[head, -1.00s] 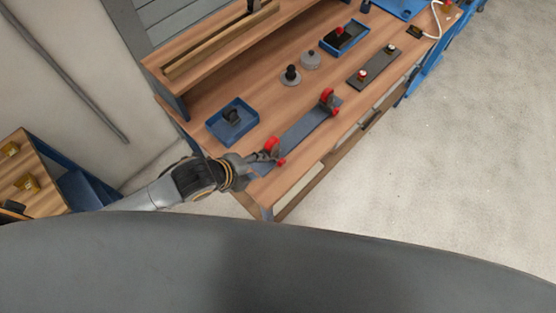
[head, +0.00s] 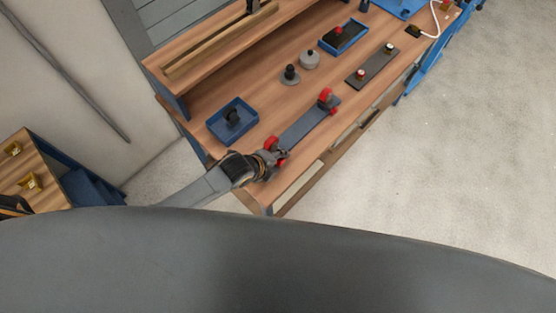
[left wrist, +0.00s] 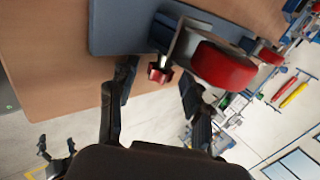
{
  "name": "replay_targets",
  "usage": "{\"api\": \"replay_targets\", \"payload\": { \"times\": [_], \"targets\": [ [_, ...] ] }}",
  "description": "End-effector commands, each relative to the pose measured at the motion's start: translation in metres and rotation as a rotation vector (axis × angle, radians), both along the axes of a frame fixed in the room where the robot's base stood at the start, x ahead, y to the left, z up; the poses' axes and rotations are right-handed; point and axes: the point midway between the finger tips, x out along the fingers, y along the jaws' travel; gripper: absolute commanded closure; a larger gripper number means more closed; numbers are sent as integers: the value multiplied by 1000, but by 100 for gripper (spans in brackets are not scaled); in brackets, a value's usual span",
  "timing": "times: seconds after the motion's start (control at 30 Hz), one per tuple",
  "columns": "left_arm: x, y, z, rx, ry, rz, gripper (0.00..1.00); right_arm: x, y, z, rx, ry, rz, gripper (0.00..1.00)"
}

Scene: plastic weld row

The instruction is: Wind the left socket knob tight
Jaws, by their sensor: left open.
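A long blue-grey plate (head: 305,126) lies along the bench's front edge with a red-wheeled fitting at each end. The near-left fitting (head: 271,143) is partly hidden by my left gripper (head: 272,160). In the left wrist view, a small red knob (left wrist: 160,72) sticks out beside a larger red wheel (left wrist: 222,66) on a grey block. My open left gripper (left wrist: 157,88) has one finger either side of the small knob, with gaps showing and no clear contact. A dark two-fingered gripper, seemingly my right one (left wrist: 56,152), shows small and spread at lower left, over the floor.
A blue tray (head: 215,128) with a black part stands left of the plate. A black knob (head: 290,74) and a grey round part (head: 309,60) stand behind it. A dark plate with two small knobs (head: 372,64) lies farther right. Open floor is at right.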

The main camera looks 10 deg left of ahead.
Motion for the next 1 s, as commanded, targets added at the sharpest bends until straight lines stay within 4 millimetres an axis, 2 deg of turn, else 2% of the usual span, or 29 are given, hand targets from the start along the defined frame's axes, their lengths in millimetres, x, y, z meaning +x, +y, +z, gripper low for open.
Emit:
{"api": "replay_targets", "payload": {
  "times": [0.23, 0.4, 0.47, 0.5, 0.77, 1.0],
  "targets": [
    [0, 0, 0, -1, 0, 1, 51, 0, 0, 0, 0, 0, 0, 13],
    [0, 0, 0, -1, 0, 1, 85, 0, 0, 0, 0, 0, 0, 13],
    [0, 0, 0, -1, 0, 1, 97, 0, 0, 0, 0, 0, 0, 13],
    [0, 0, 0, -1, 0, 1, 100, 0, 0, 0, 0, 0, 0, 13],
    [1, 0, 2, 14, 20, 1, 100, 0, 0, 5, 0, 0, 0, 13],
    [4, -2, 7, 84, 113, 1, 100, -1, 1, 25, 1, 0, 1, 13]
  ]
}}
